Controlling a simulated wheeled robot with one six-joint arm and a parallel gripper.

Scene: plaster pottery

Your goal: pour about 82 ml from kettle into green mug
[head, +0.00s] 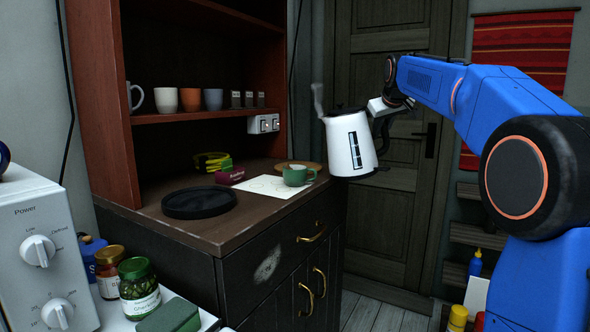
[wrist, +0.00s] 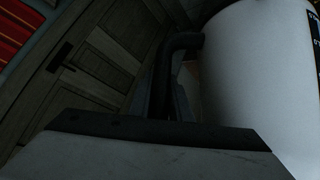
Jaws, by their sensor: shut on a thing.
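The white kettle (head: 350,146) with a black lid, a dark level window and a grey spout hangs in the air right of the cabinet, slightly tilted, its spout on the left. My gripper (head: 381,128) is shut on its black handle; in the wrist view the handle (wrist: 165,75) and white kettle body (wrist: 258,75) show close up, the fingertips mostly hidden. The green mug (head: 295,176) stands upright on a white sheet on the cabinet top, below and left of the kettle. The mug's inside is not visible. No stream shows at the spout.
A black round tray (head: 199,202), a dark red box (head: 230,176), a yellow-green banded thing (head: 212,161) and a tan plate (head: 298,166) share the counter. The shelf (head: 205,115) above holds several cups. A door (head: 385,60) is behind the kettle.

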